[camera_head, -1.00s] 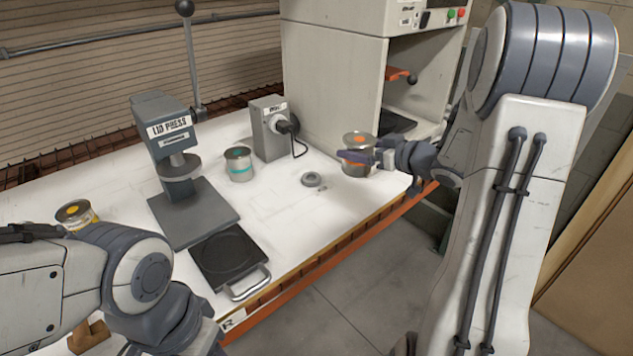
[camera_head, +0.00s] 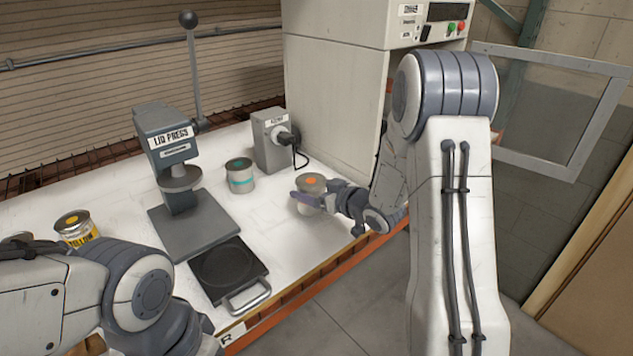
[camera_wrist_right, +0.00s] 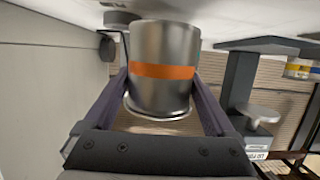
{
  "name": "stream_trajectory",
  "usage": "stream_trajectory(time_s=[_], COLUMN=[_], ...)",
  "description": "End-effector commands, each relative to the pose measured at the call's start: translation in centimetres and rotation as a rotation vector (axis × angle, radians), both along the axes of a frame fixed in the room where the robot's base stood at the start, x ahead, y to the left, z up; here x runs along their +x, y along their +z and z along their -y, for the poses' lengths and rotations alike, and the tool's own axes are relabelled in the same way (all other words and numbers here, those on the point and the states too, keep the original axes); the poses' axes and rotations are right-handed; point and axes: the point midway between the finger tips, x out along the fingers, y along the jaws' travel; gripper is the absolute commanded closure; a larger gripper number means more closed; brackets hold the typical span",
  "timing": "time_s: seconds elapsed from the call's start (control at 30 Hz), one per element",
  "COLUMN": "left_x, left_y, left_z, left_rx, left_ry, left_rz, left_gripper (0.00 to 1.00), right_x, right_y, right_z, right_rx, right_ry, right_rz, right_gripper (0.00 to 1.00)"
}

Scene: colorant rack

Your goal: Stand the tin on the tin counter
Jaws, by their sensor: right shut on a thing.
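The tin (camera_head: 311,184) is silver with an orange band and an orange spot on top. My right gripper (camera_head: 318,198) is shut around its sides and holds it upright at the front right of the white counter (camera_head: 280,230). The tin also shows between the two fingers in the right wrist view (camera_wrist_right: 160,60), where the picture is upside down. I cannot tell whether its base touches the counter. My left arm is at the lower left; its gripper is out of view.
A tin with a teal band (camera_head: 240,176) stands by a grey box (camera_head: 271,140). The lid press (camera_head: 180,190) and a dark flat plate (camera_head: 229,266) are further left. A yellow-labelled tin (camera_head: 76,228) is far left. A cabinet (camera_head: 335,90) with an open door (camera_head: 550,165) stands right.

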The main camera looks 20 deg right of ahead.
Motion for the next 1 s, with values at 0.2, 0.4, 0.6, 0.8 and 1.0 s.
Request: stream_trajectory(time_s=[0.2,0.4,0.6,0.8,1.0], left_x=[0.0,0.0,0.0,0.0,0.0], left_y=[0.0,0.0,-0.4,-0.3,0.3], left_z=[0.0,0.0,0.0,0.0,0.0], left_rx=[0.000,0.000,0.000,0.000,0.000], left_ry=[0.000,0.000,0.000,0.000,0.000], left_rz=[0.000,0.000,0.000,0.000,0.000], left_gripper=[0.50,0.50,0.50,0.50,0.50], right_x=[0.0,0.0,0.0,0.0,0.0], right_y=[-2.1,-2.1,-2.5,-2.5,-1.9], right_z=[0.0,0.1,0.1,0.0,0.0], right_rx=[0.001,0.000,0.000,0.000,0.000], right_ry=[0.000,-0.001,0.000,0.000,0.000], right_rz=[0.002,0.003,0.003,0.001,0.001], right_gripper=[0.82,0.82,0.82,0.00,0.00])
